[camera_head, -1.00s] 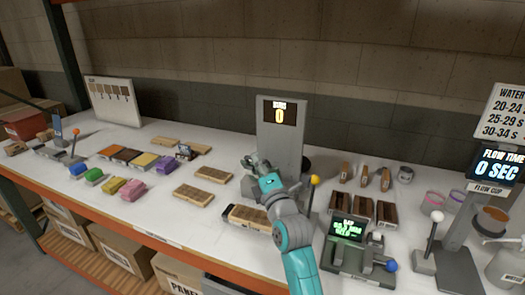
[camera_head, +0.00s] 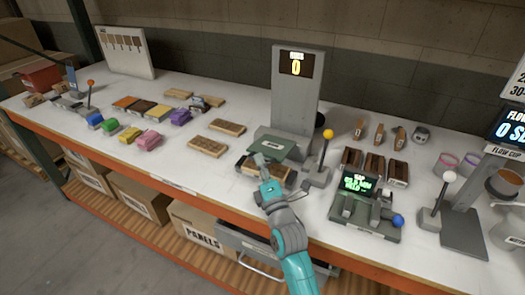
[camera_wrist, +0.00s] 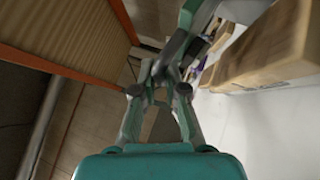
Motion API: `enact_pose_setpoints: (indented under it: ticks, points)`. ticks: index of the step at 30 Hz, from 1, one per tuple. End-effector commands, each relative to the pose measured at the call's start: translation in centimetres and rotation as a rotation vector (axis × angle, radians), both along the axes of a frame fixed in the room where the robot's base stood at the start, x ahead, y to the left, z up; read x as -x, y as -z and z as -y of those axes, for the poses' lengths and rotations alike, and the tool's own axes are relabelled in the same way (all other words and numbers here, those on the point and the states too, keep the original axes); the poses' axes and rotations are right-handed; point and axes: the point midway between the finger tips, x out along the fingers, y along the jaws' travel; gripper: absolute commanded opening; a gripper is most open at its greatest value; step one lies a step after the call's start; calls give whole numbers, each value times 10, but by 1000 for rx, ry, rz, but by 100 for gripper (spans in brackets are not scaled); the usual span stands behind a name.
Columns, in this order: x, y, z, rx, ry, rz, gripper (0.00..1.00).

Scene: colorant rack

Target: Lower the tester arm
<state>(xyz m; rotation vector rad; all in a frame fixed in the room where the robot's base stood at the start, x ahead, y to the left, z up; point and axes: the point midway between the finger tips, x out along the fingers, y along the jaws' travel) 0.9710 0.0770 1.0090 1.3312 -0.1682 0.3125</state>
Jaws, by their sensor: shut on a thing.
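The tester is a grey upright (camera_head: 296,100) with a display reading 0, near the middle of the table. Its tester arm (camera_head: 283,149), a grey-green plate, reaches forward from the upright and hangs over a brown wooden panel (camera_head: 282,175) at its foot. My gripper (camera_head: 261,161) is at the front edge of the arm, shut on it. The gripper hides part of the panel and of the arm's front. In the wrist view the fingers (camera_wrist: 175,65) come together at a grey-green part; their exact contact is unclear.
A yellow-knobbed lever (camera_head: 327,143) stands just right of the tester. A device with a green-lit screen (camera_head: 358,188) is further right. Loose panels (camera_head: 208,147) lie to the left. The table's orange front edge (camera_head: 170,205) runs below my arm.

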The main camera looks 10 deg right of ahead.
Motion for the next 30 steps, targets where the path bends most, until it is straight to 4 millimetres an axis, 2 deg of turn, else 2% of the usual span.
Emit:
enact_pose_setpoints:
  ticks: [3, 9, 28, 29, 30]
  points:
    - [-1, 11, 1, 1, 3, -6, 0]
    - [-2, 19, 2, 1, 4, -5, 0]
    - [-2, 22, 3, 0, 6, -1, 0]
    - [-2, 22, 3, 0, 6, -1, 18]
    - [-2, 22, 3, 0, 6, -1, 28]
